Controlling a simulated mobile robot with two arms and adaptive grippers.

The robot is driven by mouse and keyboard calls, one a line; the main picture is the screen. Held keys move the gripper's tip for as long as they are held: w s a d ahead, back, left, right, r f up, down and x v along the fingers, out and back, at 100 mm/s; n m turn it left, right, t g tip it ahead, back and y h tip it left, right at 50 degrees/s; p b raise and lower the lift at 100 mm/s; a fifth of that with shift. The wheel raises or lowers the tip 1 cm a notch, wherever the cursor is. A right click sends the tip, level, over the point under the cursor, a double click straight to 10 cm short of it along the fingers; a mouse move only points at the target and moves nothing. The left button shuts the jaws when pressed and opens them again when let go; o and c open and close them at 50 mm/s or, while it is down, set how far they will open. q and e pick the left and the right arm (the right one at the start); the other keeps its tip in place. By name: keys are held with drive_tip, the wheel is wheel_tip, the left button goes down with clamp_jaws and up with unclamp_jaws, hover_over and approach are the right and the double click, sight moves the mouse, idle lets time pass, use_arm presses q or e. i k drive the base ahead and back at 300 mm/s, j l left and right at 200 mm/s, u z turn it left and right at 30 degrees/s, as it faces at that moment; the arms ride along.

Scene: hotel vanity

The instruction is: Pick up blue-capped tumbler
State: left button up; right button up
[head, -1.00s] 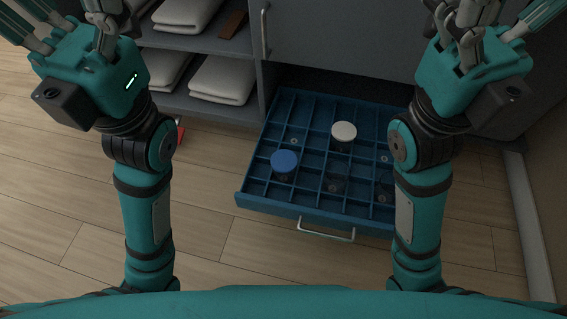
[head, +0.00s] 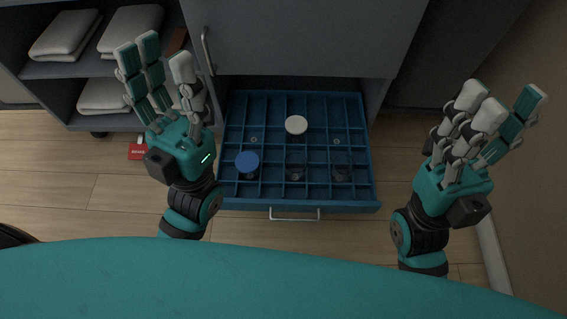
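The blue-capped tumbler (head: 247,164) stands upright in a front-left compartment of the open blue drawer (head: 300,204). Its body below the cap is dark and hard to see. My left gripper (head: 160,75) is open and empty, to the left of the drawer, with its fingers spread and pointing up in the picture. My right gripper (head: 500,118) is open and empty, to the right of the drawer, apart from everything.
A white-capped tumbler (head: 296,126) stands in a middle compartment. Clear glasses (head: 342,166) sit in front compartments. The drawer has a metal handle (head: 295,215). Shelves with folded towels (head: 131,30) are at back left. A red item (head: 137,152) lies on the floor.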

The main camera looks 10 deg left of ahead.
sight(247, 163)
drive_tip(key=j+z, duration=0.45)
drive_tip(key=k+j+z, duration=0.1)
drive_tip(key=j+z, duration=0.4)
drive_tip(key=k+j+z, duration=0.15)
drive_tip(key=j+z, duration=0.3)
drive_tip(key=k+j, duration=0.25)
drive_tip(key=j, duration=0.2)
drive_tip(key=k+j+z, duration=0.1)
drive_tip(key=k+j, duration=0.15)
drive_tip(key=j, duration=0.2)
drive_tip(key=k+j, duration=0.25)
drive_tip(key=j, duration=0.15)
